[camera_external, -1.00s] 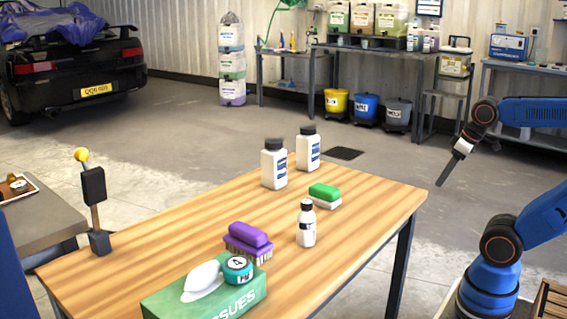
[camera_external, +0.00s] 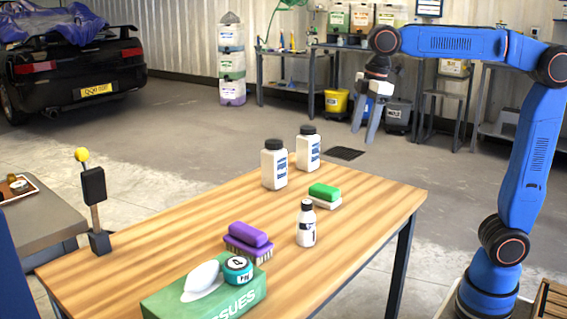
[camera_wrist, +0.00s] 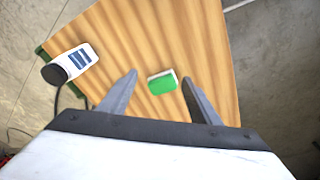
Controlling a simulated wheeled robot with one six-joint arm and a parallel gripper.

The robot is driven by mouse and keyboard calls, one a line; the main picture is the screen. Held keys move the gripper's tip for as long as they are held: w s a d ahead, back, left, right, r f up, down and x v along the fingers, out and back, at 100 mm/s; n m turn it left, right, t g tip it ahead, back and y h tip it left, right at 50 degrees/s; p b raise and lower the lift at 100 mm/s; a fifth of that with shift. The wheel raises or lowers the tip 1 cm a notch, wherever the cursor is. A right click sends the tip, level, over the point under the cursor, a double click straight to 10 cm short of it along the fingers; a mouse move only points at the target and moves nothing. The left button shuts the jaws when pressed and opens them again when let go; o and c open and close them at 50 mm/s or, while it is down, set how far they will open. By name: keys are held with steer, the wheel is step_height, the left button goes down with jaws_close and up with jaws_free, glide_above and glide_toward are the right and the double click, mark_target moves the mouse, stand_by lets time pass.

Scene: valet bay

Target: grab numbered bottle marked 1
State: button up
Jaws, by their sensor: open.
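Three white bottles with black caps stand on the wooden table (camera_external: 150,265). Two larger ones with blue labels, the left (camera_external: 274,166) and the right (camera_external: 308,150), are at the far edge. A smaller bottle (camera_external: 306,226) with a dark-marked label stands nearer. I cannot read a 1 on any of them. My gripper (camera_external: 364,130) is open and empty, pointing down, raised beyond the table's far right side in the external view. In the wrist view, one blue-labelled bottle (camera_wrist: 84,56) is left of my open fingers (camera_wrist: 159,78).
A purple brush (camera_external: 247,240), tissue box (camera_external: 205,300) and round teal tin (camera_external: 238,269) are at the front.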

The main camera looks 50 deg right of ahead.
steer(key=w+a+r+n+g, duration=0.15)
steer(key=a+n, duration=0.25)
steer(key=a, duration=1.1)
steer(key=n+h, duration=0.1)
steer(key=n, duration=0.3)
glide_above(305, 223)
steer(key=w+d, duration=0.1)
steer(key=d, duration=0.1)
steer(key=f, duration=0.2)
step_height(305, 223, down, 16)
steer(key=shift+a+r, duration=0.1)
steer(key=c, duration=1.2)
